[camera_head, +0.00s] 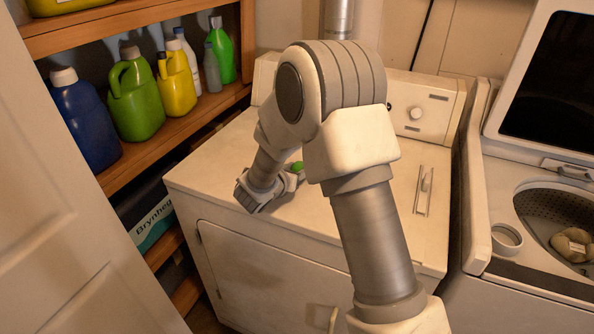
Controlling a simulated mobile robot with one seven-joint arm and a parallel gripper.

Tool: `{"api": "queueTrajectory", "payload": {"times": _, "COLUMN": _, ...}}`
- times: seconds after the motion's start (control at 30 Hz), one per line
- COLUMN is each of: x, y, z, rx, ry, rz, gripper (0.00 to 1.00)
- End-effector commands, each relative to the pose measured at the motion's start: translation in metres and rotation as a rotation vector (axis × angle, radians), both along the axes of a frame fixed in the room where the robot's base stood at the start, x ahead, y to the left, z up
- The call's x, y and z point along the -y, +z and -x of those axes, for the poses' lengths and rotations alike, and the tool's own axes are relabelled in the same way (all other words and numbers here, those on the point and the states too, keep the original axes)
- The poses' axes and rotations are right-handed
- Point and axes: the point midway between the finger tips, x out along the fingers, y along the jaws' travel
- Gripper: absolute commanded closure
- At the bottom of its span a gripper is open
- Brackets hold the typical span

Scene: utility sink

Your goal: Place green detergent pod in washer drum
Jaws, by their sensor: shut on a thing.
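My gripper (293,176) is low over the left part of the white dryer top. It is shut on the green detergent pod (297,166), which shows as a small green patch beside my wrist. My arm hides part of the pod and most of the fingers, so I cannot tell whether the pod touches the dryer top. The washer drum (537,203) is at the right, a perforated metal tub under a raised lid. A beige bundle (574,244) lies in it.
The white dryer (412,252) stands left of the washer, its control panel at the back. A slotted lint-filter handle (424,190) is on its top. The raised lid (555,75) stands behind the drum. Wooden shelves with bottles (135,95) and a white door (70,210) are at left.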

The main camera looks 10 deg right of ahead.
Motion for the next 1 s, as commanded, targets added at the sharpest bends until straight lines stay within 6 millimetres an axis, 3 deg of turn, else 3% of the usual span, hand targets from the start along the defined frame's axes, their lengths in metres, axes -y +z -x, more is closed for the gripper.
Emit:
{"api": "queueTrajectory", "payload": {"times": 0.37, "x": -0.0003, "y": -0.0049, "z": -0.0003, "rx": 0.002, "ry": 0.001, "rz": 0.0, "gripper": 1.0}}
{"api": "queueTrajectory", "payload": {"times": 0.4, "x": -0.0003, "y": -0.0039, "z": -0.0003, "rx": 0.002, "ry": 0.001, "rz": 0.0, "gripper": 0.49}}
{"api": "queueTrajectory", "payload": {"times": 0.57, "x": -0.0002, "y": -0.0034, "z": -0.0002, "rx": 0.002, "ry": 0.001, "rz": -0.001, "gripper": 0.23}}
{"api": "queueTrajectory", "payload": {"times": 1.0, "x": -0.0045, "y": 0.0033, "z": 0.0043, "rx": 0.002, "ry": 0.003, "rz": -0.001, "gripper": 0.23}}
